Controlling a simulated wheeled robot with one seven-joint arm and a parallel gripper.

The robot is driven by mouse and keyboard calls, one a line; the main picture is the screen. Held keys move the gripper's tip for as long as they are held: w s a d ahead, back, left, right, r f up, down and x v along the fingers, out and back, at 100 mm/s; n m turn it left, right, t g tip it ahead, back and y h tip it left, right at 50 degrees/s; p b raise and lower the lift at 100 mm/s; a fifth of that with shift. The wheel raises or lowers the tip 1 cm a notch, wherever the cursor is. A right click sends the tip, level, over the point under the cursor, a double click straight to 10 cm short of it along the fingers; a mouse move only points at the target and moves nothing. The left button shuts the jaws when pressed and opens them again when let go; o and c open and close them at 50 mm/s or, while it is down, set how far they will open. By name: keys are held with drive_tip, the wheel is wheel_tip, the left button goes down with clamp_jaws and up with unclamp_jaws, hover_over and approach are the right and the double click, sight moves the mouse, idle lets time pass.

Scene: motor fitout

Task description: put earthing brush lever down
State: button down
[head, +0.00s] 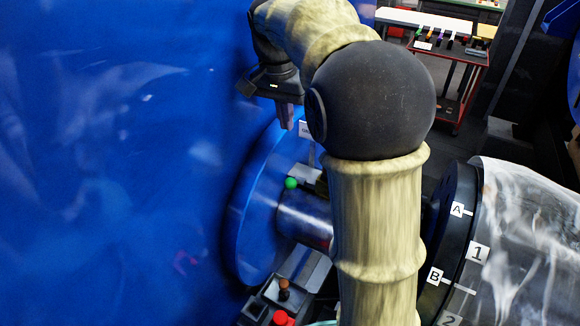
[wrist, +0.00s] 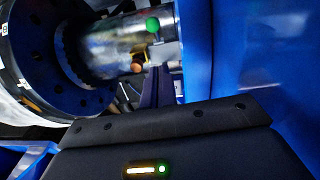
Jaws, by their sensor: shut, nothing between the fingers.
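A green ball knob (head: 290,183), which looks like the end of the earthing brush lever, sits beside the bare metal shaft (head: 305,218). My arm hides part of this area. The green knob also shows at the top of the wrist view (wrist: 153,24), with a thin stem below it. My gripper (head: 286,122) is above the knob in the head view, apart from it, with its fingers together and nothing held. In the wrist view the closed fingers (wrist: 157,84) point towards the knob and shaft. Whether the lever is up or down is not clear.
A large blue wall (head: 110,150) fills the left, and a blue flange (head: 253,220) surrounds the shaft. A black coupling with labels A and B (head: 445,235) is at right. A brown knob (head: 284,284) and red button (head: 281,318) are below. A red cart (head: 458,85) stands behind.

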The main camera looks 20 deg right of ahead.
drive_tip(key=shift+r, duration=0.35)
drive_tip(key=shift+f, duration=0.15)
hover_over(295, 182)
drive_tip(key=w, duration=0.3)
wheel_tip(295, 182, down, 10)
drive_tip(key=shift+s+a+f+p, duration=0.15)
drive_tip(key=shift+s+f+p, duration=0.1)
drive_tip(key=shift+f, duration=0.3)
drive_tip(key=shift+s+a+f+p, duration=0.1)
drive_tip(key=shift+s+f+p, duration=0.15)
drive_tip(key=shift+f, duration=0.3)
drive_tip(key=shift+s+a+f+p, duration=0.15)
drive_tip(key=shift+f+p, duration=0.1)
drive_tip(key=shift+f, duration=0.3)
